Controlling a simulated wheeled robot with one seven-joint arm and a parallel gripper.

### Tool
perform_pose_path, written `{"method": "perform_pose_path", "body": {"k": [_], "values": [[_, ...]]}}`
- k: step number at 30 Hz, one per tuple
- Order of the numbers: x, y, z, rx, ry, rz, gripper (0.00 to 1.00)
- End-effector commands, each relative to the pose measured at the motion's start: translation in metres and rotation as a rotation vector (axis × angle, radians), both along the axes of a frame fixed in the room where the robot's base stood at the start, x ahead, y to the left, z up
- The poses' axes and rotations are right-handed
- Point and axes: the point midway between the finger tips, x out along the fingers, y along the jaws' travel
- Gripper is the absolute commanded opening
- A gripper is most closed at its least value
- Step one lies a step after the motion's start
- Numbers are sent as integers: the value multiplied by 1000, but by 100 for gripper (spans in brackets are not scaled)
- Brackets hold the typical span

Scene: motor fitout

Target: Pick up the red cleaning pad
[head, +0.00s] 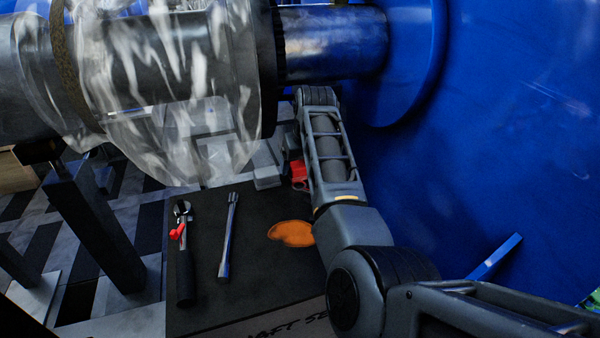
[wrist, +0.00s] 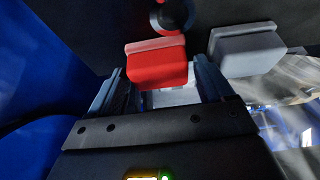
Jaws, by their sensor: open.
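The red cleaning pad (wrist: 155,68) shows in the wrist view as a red block with a paler top edge. In the head view a small red piece (head: 299,171) shows at the mat's far edge, partly hidden by my arm. My gripper (wrist: 158,75) is open in the wrist view, with one finger to each side of the red pad. The pad appears between or just beyond the fingertips; I cannot tell the exact depth, and no grip on it shows. The gripper itself is not discernible in the head view.
A grey block (wrist: 248,50) sits close to the right finger. The dark mat (head: 205,215) holds a ratchet tool (head: 184,255), a metal wrench (head: 229,235) and an orange patch (head: 291,233). A plastic-wrapped shaft (head: 160,75) hangs above; a large blue housing (head: 480,150) fills the right.

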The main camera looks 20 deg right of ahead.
Motion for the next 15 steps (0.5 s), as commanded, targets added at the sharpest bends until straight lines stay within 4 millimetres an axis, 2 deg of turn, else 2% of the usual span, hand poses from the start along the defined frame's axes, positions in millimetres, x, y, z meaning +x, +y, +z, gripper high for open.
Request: {"method": "perform_pose_path", "body": {"k": [3,9,15], "values": [[2,0,-6,0,0,0,81],[3,0,-6,-1,-1,1,81],[3,0,-6,0,-1,1,63]]}}
